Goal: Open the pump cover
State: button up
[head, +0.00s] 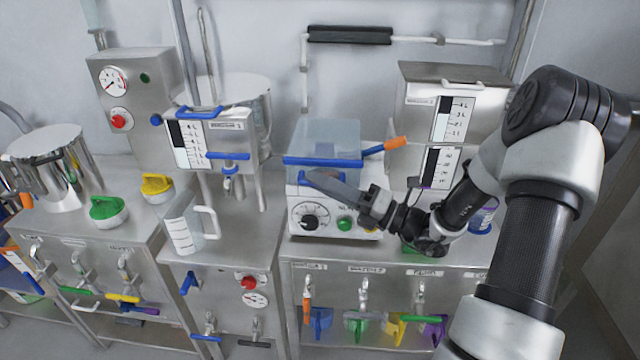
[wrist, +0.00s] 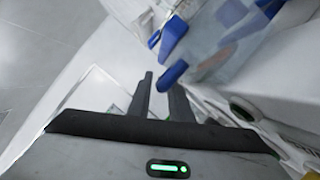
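The pump is a white box (head: 336,222) with a black dial and a green button, on the steel counter in the middle of the head view. Its clear cover (head: 328,140) has a blue front edge (head: 322,161) and looks closed. A blue handle part (head: 306,182) sits just below that edge, partly hidden by my gripper. My gripper (head: 312,178) is in front of the pump, pointing left. A blue bar end (wrist: 172,76) is close to the right fingertip; contact cannot be told.
An orange-tipped lever (head: 386,146) sticks out right of the cover. A clear measuring jug (head: 186,226) stands to the left. Steel hoppers stand left (head: 216,140) and right (head: 448,108) of the pump. Taps with coloured handles line the counter front below.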

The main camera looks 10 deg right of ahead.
jog(key=shift+w+a+r, duration=0.1)
jog(key=shift+w+a, duration=0.1)
grip_shut()
